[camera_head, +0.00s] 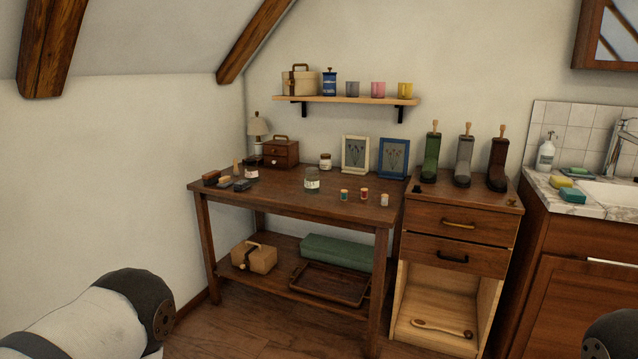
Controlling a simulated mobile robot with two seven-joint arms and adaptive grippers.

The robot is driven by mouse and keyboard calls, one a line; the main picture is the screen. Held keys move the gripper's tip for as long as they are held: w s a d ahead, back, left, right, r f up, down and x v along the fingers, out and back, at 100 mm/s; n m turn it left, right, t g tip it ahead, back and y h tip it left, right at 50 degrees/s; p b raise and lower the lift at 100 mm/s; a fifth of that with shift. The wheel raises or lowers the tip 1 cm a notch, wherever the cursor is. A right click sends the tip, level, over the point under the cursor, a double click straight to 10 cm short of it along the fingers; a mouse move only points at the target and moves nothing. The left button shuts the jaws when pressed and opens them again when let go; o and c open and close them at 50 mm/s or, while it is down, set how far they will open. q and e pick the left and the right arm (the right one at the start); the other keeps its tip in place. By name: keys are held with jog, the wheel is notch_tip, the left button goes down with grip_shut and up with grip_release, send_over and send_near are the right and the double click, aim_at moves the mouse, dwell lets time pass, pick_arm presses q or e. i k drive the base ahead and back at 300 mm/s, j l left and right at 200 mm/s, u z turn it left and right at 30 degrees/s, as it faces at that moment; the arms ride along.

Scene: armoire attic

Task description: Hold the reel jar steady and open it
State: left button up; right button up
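Several small jars stand on the wooden table, and I cannot tell for sure which one is the reel jar. A clear glass jar with a white label (312,181) stands near the middle of the table; its lid is too small to make out. A lidded jar with a pale label (325,162) stands behind it near the wall. Another small labelled jar (251,173) stands at the left. Three small reels (364,194) stand to the right of the clear jar. Only parts of my arms show at the lower corners; both grippers are out of view.
A cabinet with three boots (463,160) adjoins on the right, then a sink (610,193). The table's front middle is clear.

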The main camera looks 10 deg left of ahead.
aim_at(311, 181)
jog(key=i+j+z, duration=0.15)
jog(key=i+j, duration=0.35)
jog(key=i+j+z, duration=0.1)
jog(key=i+j, duration=0.35)
jog(key=j, duration=0.15)
